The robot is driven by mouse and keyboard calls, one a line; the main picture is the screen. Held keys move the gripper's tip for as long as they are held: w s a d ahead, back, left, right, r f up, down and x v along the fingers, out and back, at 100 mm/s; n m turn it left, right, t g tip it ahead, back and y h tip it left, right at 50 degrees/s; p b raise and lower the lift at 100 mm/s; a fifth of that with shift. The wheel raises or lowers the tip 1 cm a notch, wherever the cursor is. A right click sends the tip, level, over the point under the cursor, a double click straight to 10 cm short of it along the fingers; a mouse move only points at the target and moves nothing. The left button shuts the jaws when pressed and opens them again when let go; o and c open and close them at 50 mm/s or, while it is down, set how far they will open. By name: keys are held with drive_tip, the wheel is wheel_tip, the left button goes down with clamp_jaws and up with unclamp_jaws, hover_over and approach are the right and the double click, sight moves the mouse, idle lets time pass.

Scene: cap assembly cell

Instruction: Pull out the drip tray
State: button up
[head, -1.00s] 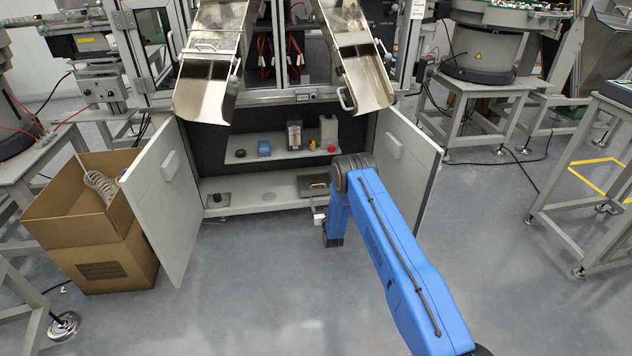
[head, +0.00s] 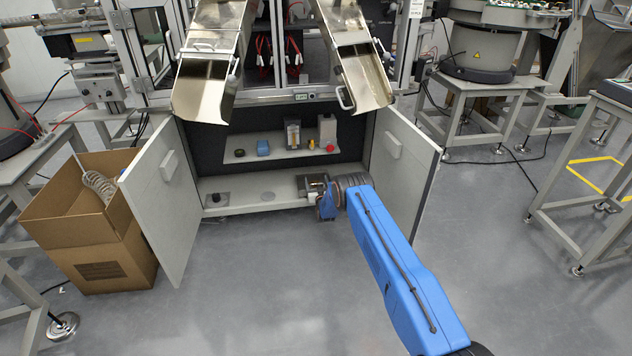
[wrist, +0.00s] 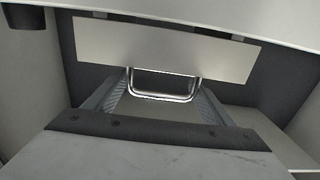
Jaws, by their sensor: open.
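The drip tray (head: 312,181) sits on the cabinet floor at the right side in the head view, partly hidden by my arm. In the wrist view, the tray's pale flat front (wrist: 165,45) spans the upper middle. A shiny U-shaped handle (wrist: 163,96) sticks out from its lower edge. My gripper (wrist: 165,86) is open, with one grey finger on each side of the handle. The handle appears to lie between the fingertips, with gaps at its sides. In the head view my gripper (head: 314,197) is at the cabinet's front edge, small and partly hidden.
The cabinet doors stand open, left (head: 163,205) and right (head: 405,165); my arm passes close to the right one. A shelf (head: 280,152) with several small items is above the tray. Two metal chutes overhang the opening. A cardboard box (head: 100,260) stands left. The floor in front is clear.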

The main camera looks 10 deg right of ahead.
drive_tip(key=shift+w, duration=0.75)
